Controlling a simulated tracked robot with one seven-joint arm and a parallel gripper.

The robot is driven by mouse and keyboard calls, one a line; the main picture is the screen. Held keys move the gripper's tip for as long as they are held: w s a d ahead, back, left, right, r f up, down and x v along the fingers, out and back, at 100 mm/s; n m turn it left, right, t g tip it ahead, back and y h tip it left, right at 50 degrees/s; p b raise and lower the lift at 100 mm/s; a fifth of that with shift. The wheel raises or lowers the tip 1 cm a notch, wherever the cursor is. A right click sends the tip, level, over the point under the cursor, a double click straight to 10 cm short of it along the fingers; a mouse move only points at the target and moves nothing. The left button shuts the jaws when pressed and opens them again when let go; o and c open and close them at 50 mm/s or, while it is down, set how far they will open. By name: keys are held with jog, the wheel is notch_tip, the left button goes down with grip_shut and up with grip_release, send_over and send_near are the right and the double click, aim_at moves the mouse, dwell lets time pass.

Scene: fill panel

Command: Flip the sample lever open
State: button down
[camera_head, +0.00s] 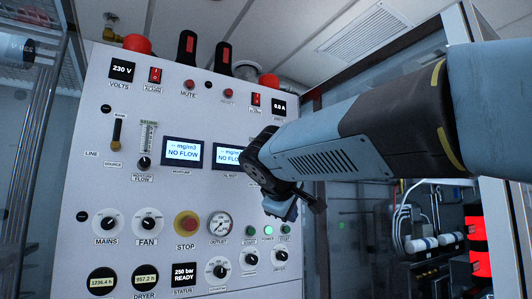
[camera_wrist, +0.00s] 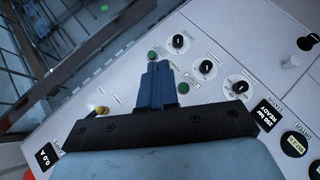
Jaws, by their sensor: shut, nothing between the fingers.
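The white panel (camera_head: 75,190) faces me and carries many controls. No lever labelled sample is readable in the head view; my arm covers the panel's right middle. In the wrist view a small brass-coloured fitting (camera_wrist: 101,110) shows just beyond my gripper's dark mount; I cannot tell whether it is the sample lever, nor its position. My gripper (camera_wrist: 159,68) is shut and empty, its blue fingers together in front of the panel near two green buttons.
A dark upright lever (camera_head: 117,131) labelled source stands at the panel's upper left. A red stop button (camera_head: 187,224), a gauge (camera_head: 220,224) and several knobs cover the lower panel. A metal frame post (camera_head: 32,160) stands at the left.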

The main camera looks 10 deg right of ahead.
jog(key=w+a+r+n+t+h, duration=0.1)
jog(key=w+a+r+n+t, duration=0.1)
jog(key=r, duration=0.8)
jog(key=w+a+r+n+t+h, duration=0.1)
jog(key=w+a+r+n+t, duration=0.1)
jog(key=w+r, duration=0.4)
notch_tip(320, 180, up, 4)
jog(key=a+t, duration=0.1)
jog(key=a, duration=0.1)
jog(key=shift+w+a+n, duration=0.25)
jog(key=shift+a+n, duration=0.05)
jog(key=shift+a, duration=0.1)
jog(key=shift+w, duration=0.1)
jog(key=s+d+x, duration=0.1)
jog(key=d+x, duration=0.1)
jog(key=x, duration=1)
jog(key=shift+d+r, duration=0.2)
jog(key=shift+d, duration=0.3)
jog(key=shift+w, duration=0.1)
